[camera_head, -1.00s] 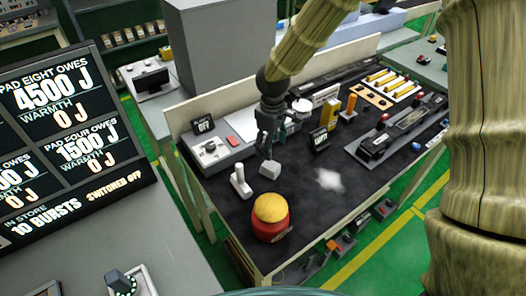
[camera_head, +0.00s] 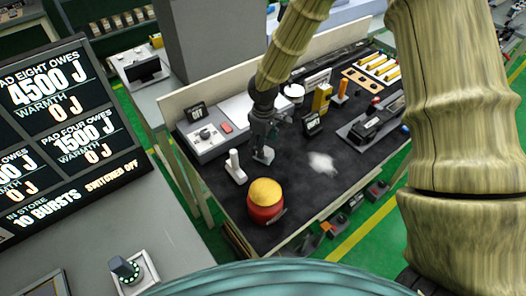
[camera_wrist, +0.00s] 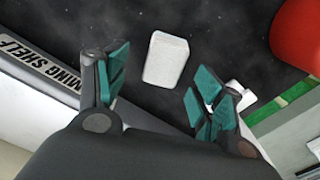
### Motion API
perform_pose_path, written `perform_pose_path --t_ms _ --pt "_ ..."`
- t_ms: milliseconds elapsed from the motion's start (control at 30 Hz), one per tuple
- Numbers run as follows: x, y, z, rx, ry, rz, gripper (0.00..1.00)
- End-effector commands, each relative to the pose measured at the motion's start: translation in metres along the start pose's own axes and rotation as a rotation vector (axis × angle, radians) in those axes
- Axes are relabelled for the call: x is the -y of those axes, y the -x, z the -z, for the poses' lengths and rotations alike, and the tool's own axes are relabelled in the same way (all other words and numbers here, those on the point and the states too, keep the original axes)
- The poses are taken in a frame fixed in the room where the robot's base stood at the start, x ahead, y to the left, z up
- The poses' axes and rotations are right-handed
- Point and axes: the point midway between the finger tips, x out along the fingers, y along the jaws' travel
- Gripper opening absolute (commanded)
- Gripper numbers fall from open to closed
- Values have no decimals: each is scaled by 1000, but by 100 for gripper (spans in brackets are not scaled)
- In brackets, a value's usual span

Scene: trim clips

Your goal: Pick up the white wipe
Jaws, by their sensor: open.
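A small white block with rounded edges (camera_head: 264,155) lies on the black bench top; it also shows in the wrist view (camera_wrist: 166,58), just beyond the fingertips and between their lines. A flat, ragged white patch like a crumpled cloth (camera_head: 322,163) lies on the bench to its right. I cannot tell for sure which of the two is the white wipe. My gripper (camera_head: 263,145) points down close above the block. In the wrist view my gripper (camera_wrist: 156,86) has its teal-padded fingers spread apart, with nothing held between them.
A red pot with a yellow top (camera_head: 266,199) stands in front of the block. A white upright handle (camera_head: 235,167) is close on its left. A grey box with a knob (camera_head: 206,137) and a small black sign (camera_head: 312,122) stand behind. Bare bench top surrounds the ragged patch.

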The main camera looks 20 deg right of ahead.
Motion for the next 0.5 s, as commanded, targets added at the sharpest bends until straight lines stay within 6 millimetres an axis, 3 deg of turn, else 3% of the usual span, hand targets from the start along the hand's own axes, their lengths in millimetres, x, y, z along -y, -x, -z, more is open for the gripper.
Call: perform_pose_path --t_ms 300,500 --pt "-1 -30 2 4 0 3 68" --pt "-1 -40 2 3 0 3 68"
